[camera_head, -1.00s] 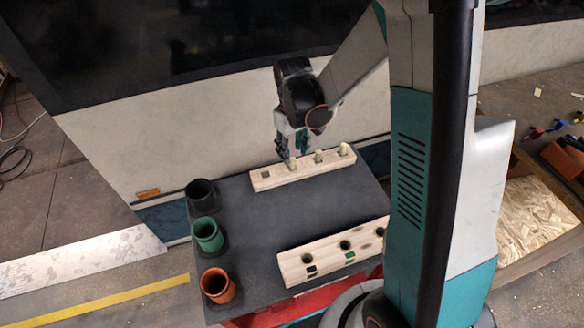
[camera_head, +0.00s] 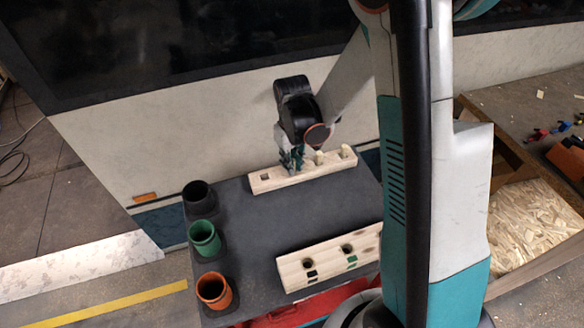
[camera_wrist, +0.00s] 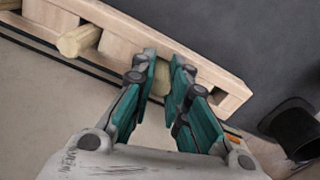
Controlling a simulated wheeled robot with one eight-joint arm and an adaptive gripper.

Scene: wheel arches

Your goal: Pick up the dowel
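A pale wooden block (camera_head: 325,171) stands at the back of the dark table. It holds short light dowels. My gripper (camera_head: 293,160) is down at the block, at the left one of these dowels. In the wrist view that dowel (camera_wrist: 162,80) lies between the two teal fingertips of my gripper (camera_wrist: 165,62). The gap is about as wide as the dowel, and I cannot tell whether both fingers touch it. The neighbouring dowel (camera_wrist: 80,40) also stands in the block (camera_wrist: 120,30) in the wrist view. The leftmost hole (camera_head: 265,178) of the block is empty.
A second wooden block (camera_head: 330,254) with holes and colour marks lies at the table's front. Black (camera_head: 197,197), green (camera_head: 204,238) and orange (camera_head: 213,290) cups stand along the left edge. The middle of the table (camera_head: 280,220) is clear. A pale panel (camera_head: 200,130) rises behind.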

